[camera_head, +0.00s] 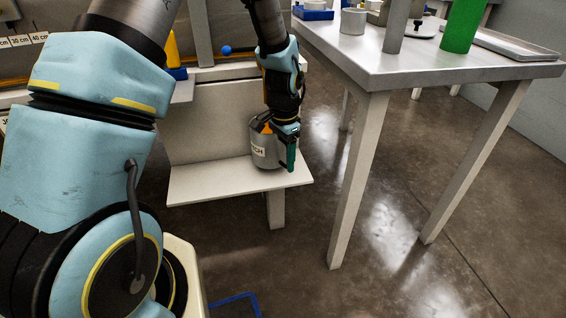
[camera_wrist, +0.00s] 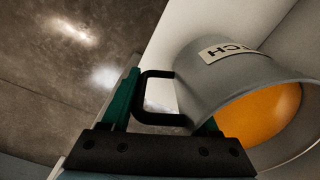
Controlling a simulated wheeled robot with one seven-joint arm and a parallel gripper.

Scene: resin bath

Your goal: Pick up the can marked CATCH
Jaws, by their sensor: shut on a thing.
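The grey can (camera_head: 262,148) is at the low white shelf in the head view, with a white label whose visible letters end in "CH". In the wrist view the can (camera_wrist: 215,85) is large at the right, its open mouth showing an orange inside and its black handle (camera_wrist: 143,98) pointing left. My gripper (camera_head: 290,158) is at the can's right side, its green fingers pointing down. In the wrist view my gripper (camera_wrist: 165,112) is shut on the handle. Whether the can's base touches the shelf I cannot tell.
The low white shelf (camera_head: 220,190) has bare room at its front left. A tall grey table (camera_head: 470,68) stands to the right, with a green cylinder (camera_head: 463,25), a small white pot (camera_head: 353,21) and a tray (camera_head: 505,45). Open floor lies between them.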

